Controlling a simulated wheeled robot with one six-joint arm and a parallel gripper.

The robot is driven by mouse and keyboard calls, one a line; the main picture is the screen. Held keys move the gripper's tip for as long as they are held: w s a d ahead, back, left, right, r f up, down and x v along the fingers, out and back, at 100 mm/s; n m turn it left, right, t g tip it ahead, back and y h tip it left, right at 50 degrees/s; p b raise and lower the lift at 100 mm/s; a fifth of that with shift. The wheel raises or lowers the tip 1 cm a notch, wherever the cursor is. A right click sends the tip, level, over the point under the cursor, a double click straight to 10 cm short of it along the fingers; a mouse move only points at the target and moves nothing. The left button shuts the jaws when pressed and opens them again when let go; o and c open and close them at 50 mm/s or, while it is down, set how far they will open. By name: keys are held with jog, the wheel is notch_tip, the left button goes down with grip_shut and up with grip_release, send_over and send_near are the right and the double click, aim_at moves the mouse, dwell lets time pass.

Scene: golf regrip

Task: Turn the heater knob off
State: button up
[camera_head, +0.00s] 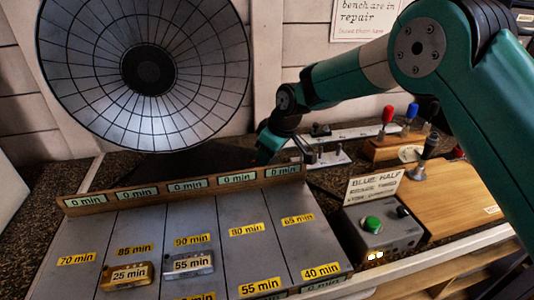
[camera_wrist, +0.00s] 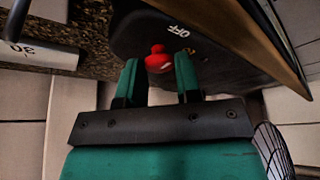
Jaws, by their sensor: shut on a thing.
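The heater (camera_head: 215,75) is a large round dish with a wire grille at the back left in the head view. In the wrist view its dark base (camera_wrist: 215,40) carries a white OFF mark (camera_wrist: 178,31). The red knob (camera_wrist: 158,60) sits on this base, and its small end points up in the picture, to the left of the OFF mark. My gripper (camera_wrist: 158,66) has one finger on each side of the knob and is shut on it. In the head view my gripper (camera_head: 268,145) is beside the heater's lower right; the knob is mostly hidden there.
A grey sloped board (camera_head: 215,230) with minute labels and two small labelled blocks lies in front. A grey box (camera_head: 385,240) with a green button stands at right. Red and blue handles (camera_head: 388,115) rise behind it.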

jog(key=o, duration=0.9)
jog(key=b+v, duration=0.2)
jog(key=v, duration=1.5)
jog(key=shift+r, duration=0.25)
jog(key=s+d+f+m, duration=0.1)
jog(key=s+d, duration=0.2)
jog(key=s, duration=0.8)
jog(key=s+d+f+m+g, duration=0.1)
jog(key=s+d, duration=0.3)
jog(key=s, duration=0.6)
jog(key=s+d+f+m+g, duration=0.1)
jog(key=s+d+f+m, duration=0.1)
jog(key=s, duration=0.9)
jog(key=shift+s+d+m, duration=0.3)
jog(key=shift+d+m, duration=0.4)
jog(key=shift+d, duration=0.35)
